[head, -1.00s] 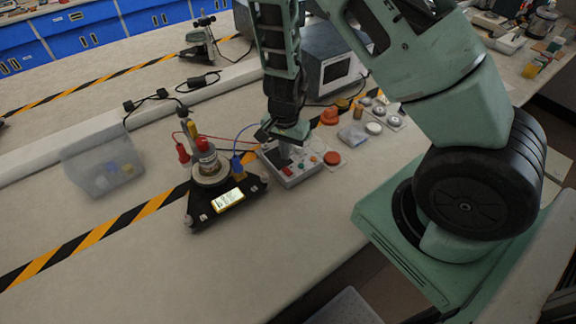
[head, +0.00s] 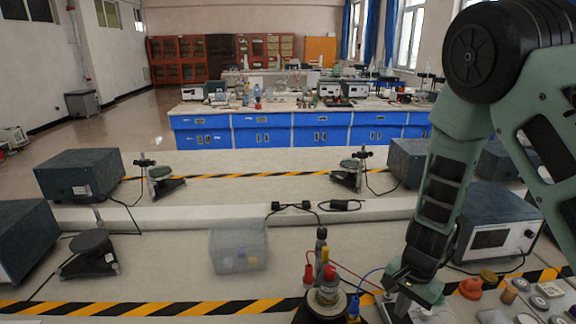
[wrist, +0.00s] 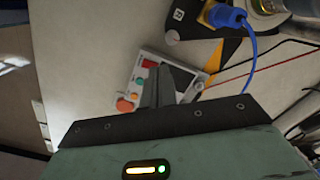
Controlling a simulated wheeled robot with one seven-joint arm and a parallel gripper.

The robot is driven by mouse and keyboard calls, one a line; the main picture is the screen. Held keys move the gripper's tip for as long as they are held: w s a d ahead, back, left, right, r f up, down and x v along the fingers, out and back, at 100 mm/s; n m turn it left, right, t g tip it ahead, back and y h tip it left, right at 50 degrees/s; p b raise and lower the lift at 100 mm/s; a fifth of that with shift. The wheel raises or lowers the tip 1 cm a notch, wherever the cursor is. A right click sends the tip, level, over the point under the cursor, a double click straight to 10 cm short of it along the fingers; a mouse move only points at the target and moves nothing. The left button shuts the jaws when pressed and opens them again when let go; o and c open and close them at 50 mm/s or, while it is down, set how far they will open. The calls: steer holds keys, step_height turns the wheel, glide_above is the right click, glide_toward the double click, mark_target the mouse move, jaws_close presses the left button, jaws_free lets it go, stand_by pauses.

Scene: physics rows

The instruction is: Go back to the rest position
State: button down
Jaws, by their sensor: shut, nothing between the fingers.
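My gripper (head: 402,300) hangs low at the lower right of the head view, pointing down over the bench. It is shut and empty. In the wrist view, the closed dark fingers of my gripper (wrist: 166,80) reach over a small grey button box (wrist: 143,66), hiding part of it. I cannot tell whether the fingertips touch the box. An orange button (wrist: 125,104) and a green button show beside the fingers.
An instrument stand with a red terminal (head: 309,274) and a blue plug (head: 353,306) is just left of my gripper, with cables close by. A clear bin (head: 239,247) stands farther left. A boxy instrument (head: 494,232) is behind on the right.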

steer(key=s+a+r+n+y+b, duration=0.2)
steer(key=s+a+r+n, duration=0.7)
steer(key=a+r, duration=0.4)
steer(key=s+a+r+n+h+b, duration=0.1)
steer(key=s+r+n, duration=0.3)
steer(key=s+n, duration=0.5)
steer(key=shift+s+a+r+h, duration=0.2)
steer(key=shift+s+a+h, duration=0.35)
steer(key=shift+s, duration=0.7)
